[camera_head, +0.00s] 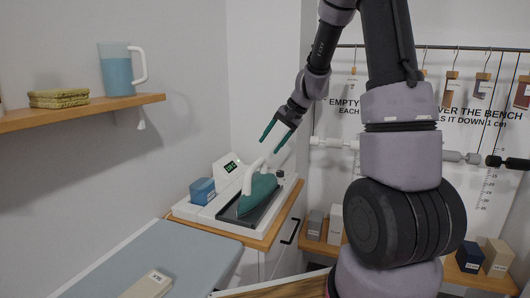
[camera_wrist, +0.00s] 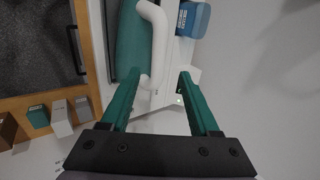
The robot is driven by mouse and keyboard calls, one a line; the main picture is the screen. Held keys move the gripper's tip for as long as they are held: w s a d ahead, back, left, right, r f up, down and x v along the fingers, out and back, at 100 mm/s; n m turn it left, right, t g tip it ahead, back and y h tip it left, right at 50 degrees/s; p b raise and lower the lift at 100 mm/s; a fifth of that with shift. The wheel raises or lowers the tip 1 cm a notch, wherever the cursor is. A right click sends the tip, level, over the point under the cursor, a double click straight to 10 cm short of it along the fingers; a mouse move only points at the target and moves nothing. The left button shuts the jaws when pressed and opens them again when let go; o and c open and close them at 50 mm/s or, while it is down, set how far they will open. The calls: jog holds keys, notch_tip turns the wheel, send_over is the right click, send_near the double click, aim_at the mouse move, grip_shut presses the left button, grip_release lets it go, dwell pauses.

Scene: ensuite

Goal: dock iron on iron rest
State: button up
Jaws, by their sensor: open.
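The iron (camera_head: 258,192) has a teal body and a white handle. It lies on the dark, tray-like iron rest (camera_head: 243,222) on the white station at the back of the wooden-topped cabinet. In the wrist view the iron's teal body (camera_wrist: 131,45) and white handle (camera_wrist: 158,40) show ahead of my gripper. My gripper (camera_head: 273,139) is open, just above the iron's handle in the head view. In the wrist view its two teal fingers (camera_wrist: 152,85) are apart, with the handle's end between or just beyond their tips; I cannot tell if they touch. The iron's underside is hidden.
A blue box (camera_head: 203,191) stands on the station left of the iron, near a lit display (camera_head: 230,167). An ironing board (camera_head: 160,262) is in front. A wall shelf (camera_head: 80,110) holds a jug (camera_head: 117,70) and sponges. Several boxes stand at right.

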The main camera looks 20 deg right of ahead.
jog(key=s+a+r+n+t+h, duration=0.1)
jog(key=s+r+n, duration=0.1)
jog(key=s+r, duration=1.05)
jog(key=s+d+r+t+h, duration=0.1)
jog(key=s+r, duration=0.1)
jog(key=s, duration=0.5)
jog(key=s+r+t+h, duration=0.1)
jog(key=s+r, duration=0.1)
jog(key=s, duration=0.5)
jog(key=shift+d+r+n, duration=0.3)
jog(key=shift+d+n, duration=0.05)
jog(key=shift+n, duration=0.05)
